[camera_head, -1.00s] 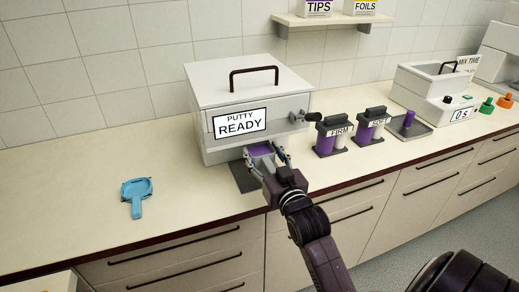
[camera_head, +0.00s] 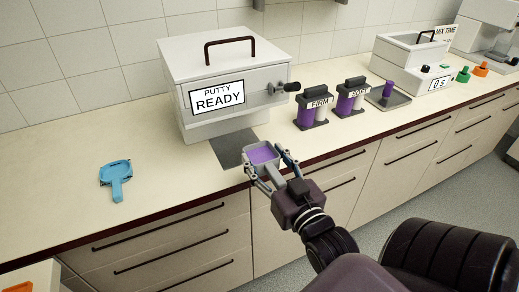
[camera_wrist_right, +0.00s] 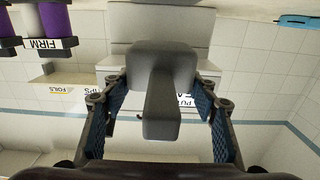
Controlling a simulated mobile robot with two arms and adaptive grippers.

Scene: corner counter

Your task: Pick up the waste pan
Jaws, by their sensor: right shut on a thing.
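The waste pan (camera_head: 248,154) is a small grey square pan with purple putty inside. My right gripper (camera_head: 268,165) is shut on it, with one finger at each side. The pan is held in front of the putty machine (camera_head: 185,125), apart from it, by the counter's front edge. In the right wrist view, the pan's grey underside and handle (camera_wrist_right: 161,108) lie between the fingers (camera_wrist_right: 160,95). My left gripper is not in view.
A dark grey mat (camera_head: 228,150) lies bare under the machine's front. Purple-and-white FIRM (camera_head: 312,110) and SOFT (camera_head: 351,97) cartridges stand at right. The left counter is mostly clear.

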